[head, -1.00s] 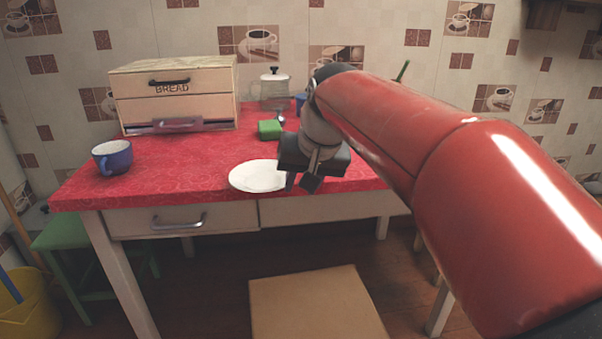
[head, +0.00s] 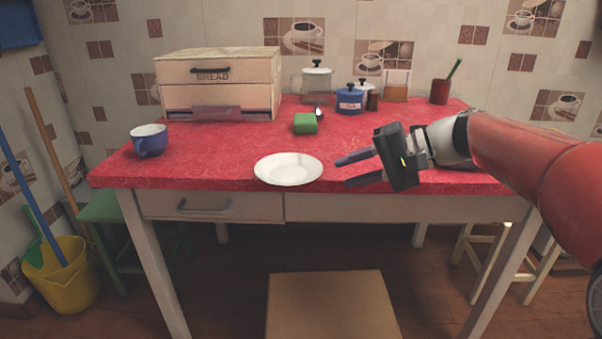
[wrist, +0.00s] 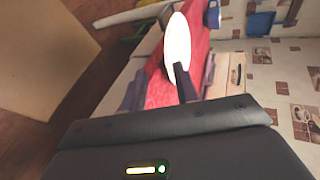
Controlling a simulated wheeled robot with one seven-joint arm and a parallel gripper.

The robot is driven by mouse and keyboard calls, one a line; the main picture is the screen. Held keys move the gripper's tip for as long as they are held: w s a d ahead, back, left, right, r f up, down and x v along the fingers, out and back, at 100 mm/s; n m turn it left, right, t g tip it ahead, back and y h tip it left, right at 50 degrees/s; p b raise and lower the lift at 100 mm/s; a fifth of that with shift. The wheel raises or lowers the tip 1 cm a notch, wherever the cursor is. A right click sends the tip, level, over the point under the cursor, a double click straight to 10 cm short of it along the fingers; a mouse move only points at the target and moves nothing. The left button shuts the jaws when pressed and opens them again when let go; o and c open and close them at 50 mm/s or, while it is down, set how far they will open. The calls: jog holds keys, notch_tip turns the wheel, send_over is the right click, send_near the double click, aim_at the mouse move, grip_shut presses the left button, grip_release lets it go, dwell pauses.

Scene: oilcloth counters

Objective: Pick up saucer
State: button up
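The white saucer (head: 288,168) lies flat near the front edge of the red-covered table (head: 225,160). It also shows in the wrist view (wrist: 177,42), beyond the fingers, one of which overlaps its lower edge there. My gripper (head: 343,173) is just right of the saucer in the head view, with its fingers pointing left toward the rim. The two dark fingers are spread apart with nothing between them. A small gap shows between the fingertips and the saucer.
A blue cup (head: 149,140) stands at the left and a wooden bread box (head: 218,85) behind. A green block (head: 305,123) lies behind the saucer. A stool (head: 330,303) is in front; the cloth left of the saucer is clear.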

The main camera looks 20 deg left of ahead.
jog(key=x, duration=0.3)
jog(key=w+x, duration=0.1)
jog(key=x, duration=0.1)
jog(key=shift+a+r, duration=0.1)
jog(key=shift+a, duration=0.35)
grip_shut()
